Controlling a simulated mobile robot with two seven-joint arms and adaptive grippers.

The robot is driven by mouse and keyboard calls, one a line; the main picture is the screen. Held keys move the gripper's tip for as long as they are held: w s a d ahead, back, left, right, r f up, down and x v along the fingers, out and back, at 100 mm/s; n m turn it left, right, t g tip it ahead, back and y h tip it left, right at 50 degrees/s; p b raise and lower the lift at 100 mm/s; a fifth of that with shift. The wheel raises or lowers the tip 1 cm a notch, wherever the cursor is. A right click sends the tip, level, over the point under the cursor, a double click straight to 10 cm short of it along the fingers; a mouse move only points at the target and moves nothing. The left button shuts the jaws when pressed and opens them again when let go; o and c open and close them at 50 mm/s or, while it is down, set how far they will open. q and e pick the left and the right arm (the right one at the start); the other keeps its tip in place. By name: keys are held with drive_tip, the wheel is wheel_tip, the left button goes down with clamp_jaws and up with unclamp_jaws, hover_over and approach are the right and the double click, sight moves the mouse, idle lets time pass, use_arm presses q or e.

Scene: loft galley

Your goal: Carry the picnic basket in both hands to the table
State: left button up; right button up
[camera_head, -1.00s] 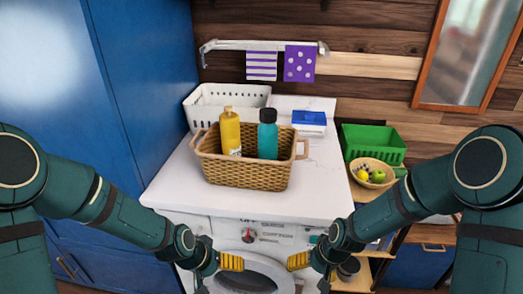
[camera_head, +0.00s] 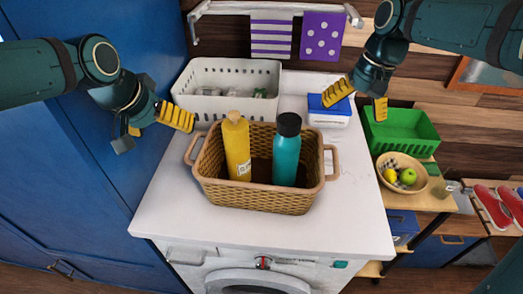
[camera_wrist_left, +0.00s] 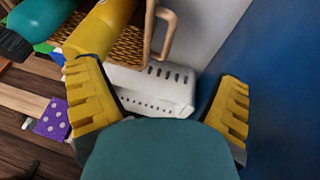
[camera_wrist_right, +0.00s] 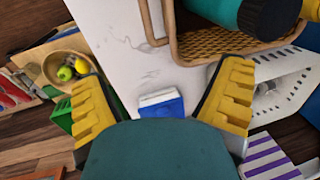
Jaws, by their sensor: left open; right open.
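The wicker picnic basket (camera_head: 250,197) stands upright on the white top of the washing machine (camera_head: 365,215). It holds a yellow bottle (camera_head: 237,150) and a teal bottle with a black cap (camera_head: 286,155). Its left handle (camera_head: 192,149) and right handle (camera_head: 332,162) stick out at the ends. My left gripper (camera_head: 155,122) is open and empty, above and left of the left handle; that handle shows in the left wrist view (camera_wrist_left: 164,32). My right gripper (camera_head: 360,98) is open and empty, above and right of the right handle, which shows in the right wrist view (camera_wrist_right: 146,22). No table is clearly in view.
A white perforated bin (camera_head: 205,107) stands behind the basket, and a blue-and-white box (camera_head: 330,117) behind its right end. A green crate (camera_head: 400,130) and a fruit bowl (camera_head: 402,174) stand on the shelf at right. A blue cabinet (camera_head: 80,180) borders the left side.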

use_arm(q)
drive_tip(key=x, duration=1.3)
drive_tip(key=shift+f, duration=0.25)
use_arm(e)
wheel_tip(320, 180, down, 13)
drive_tip(key=a, duration=0.2)
drive_tip(key=shift+w+a+f, duration=0.15)
drive_tip(key=shift+a, duration=0.2)
use_arm(q)
drive_tip(key=shift+w, duration=0.1)
drive_tip(key=c, duration=1.4)
use_arm(e)
drive_tip(key=c, duration=1.4)
use_arm(q)
drive_tip(key=shift+r, duration=0.1)
